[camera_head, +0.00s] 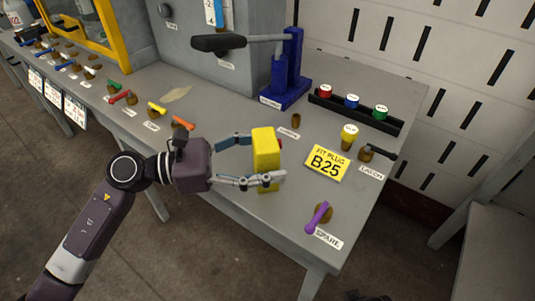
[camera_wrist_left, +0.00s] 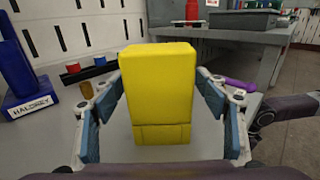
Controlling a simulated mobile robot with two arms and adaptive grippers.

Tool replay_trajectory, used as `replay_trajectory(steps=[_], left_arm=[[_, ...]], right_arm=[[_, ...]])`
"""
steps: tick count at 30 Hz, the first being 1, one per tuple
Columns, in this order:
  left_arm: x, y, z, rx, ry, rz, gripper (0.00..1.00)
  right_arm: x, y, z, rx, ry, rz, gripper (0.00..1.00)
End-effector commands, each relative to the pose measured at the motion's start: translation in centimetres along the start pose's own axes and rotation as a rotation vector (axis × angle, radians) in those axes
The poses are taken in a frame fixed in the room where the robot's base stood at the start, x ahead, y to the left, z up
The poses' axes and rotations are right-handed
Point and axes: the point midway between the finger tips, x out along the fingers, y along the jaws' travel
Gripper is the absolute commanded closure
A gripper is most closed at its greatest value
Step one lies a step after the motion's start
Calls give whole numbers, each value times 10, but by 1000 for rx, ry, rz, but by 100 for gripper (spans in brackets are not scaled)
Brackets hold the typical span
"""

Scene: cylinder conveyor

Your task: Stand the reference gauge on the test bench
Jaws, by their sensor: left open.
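An upright yellow block (camera_head: 266,150), which looks like the gauge, is at the middle of the grey test bench (camera_head: 225,105) and appears to stand on it. My left gripper (camera_head: 262,161) is open, with one finger on each side of the block. In the left wrist view the yellow block (camera_wrist_left: 160,85) is upright between the blue-padded fingers, with narrow gaps beside it. My right gripper is not in view.
A blue stand with a lever (camera_head: 287,75) is behind the block. A black rack (camera_head: 355,108) holds red, blue and green caps. Several coloured handles line the left side.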

Motion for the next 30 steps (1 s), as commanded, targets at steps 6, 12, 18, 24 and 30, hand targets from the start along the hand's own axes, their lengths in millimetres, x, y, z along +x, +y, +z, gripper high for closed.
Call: replay_trajectory(steps=[6,12,18,24,30], left_arm=[[-37,1,-2,0,5,4,33],[-82,1,-2,-3,4,3,33],[-111,0,-1,-2,2,2,33],[-120,0,1,1,0,1,33],[-120,0,1,0,0,0,33]], right_arm=[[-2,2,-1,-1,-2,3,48],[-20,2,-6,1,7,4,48],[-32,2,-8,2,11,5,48],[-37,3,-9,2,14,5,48],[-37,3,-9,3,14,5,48]])
